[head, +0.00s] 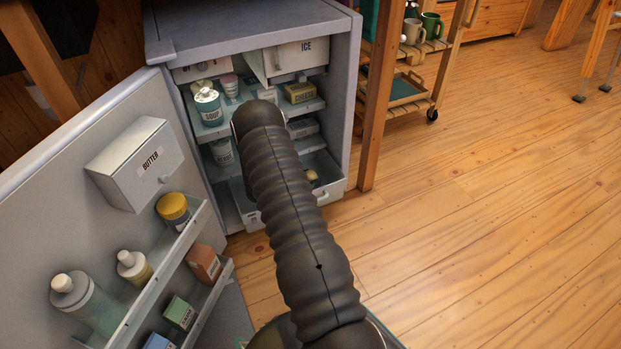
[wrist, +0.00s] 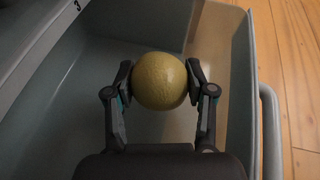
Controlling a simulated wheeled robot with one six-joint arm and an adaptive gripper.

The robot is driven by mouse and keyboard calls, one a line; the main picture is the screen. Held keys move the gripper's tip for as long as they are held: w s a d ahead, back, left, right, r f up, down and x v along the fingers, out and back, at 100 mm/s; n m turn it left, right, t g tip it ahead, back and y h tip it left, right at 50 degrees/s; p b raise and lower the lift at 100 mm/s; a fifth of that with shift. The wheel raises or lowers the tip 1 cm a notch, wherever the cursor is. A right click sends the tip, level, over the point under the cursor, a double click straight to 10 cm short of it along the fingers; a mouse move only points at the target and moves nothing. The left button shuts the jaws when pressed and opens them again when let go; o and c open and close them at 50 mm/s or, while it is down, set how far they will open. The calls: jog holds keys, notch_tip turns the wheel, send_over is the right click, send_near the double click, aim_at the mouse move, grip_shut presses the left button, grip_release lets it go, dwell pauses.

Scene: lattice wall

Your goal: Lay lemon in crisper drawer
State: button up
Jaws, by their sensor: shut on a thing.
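The lemon (wrist: 159,81) is round and yellow in the wrist view, held between the two fingertips of my gripper (wrist: 160,85). My gripper is shut on it. Below and around it is the open crisper drawer (wrist: 222,75), a pale grey bin that looks empty where it shows. I cannot tell whether the lemon touches the drawer floor. In the head view the crisper drawer (head: 331,190) is pulled out at the bottom of the fridge. A bit of the lemon (head: 312,176) shows there beside my arm, which hides most of the drawer and my gripper.
The fridge door (head: 60,190) stands open at the left, with a butter box (head: 135,165) and bottles on its shelves. Shelves with a soup jar (head: 208,106) and an ICE compartment (head: 298,56) are above the drawer.

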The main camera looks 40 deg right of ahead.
jog(key=shift+f, duration=0.7)
dwell(0.8)
jog(key=o, duration=1.6)
jog(key=shift+a+r, duration=0.15)
jog(key=shift+a, duration=0.05)
dwell(0.4)
jog(key=shift+p+v, duration=0.75)
jog(key=shift+v, duration=1.95)
jog(key=shift+a, duration=0.1)
jog(key=v, duration=0.7)
jog(key=shift+a+r, duration=0.15)
jog(key=shift+a, duration=0.1)
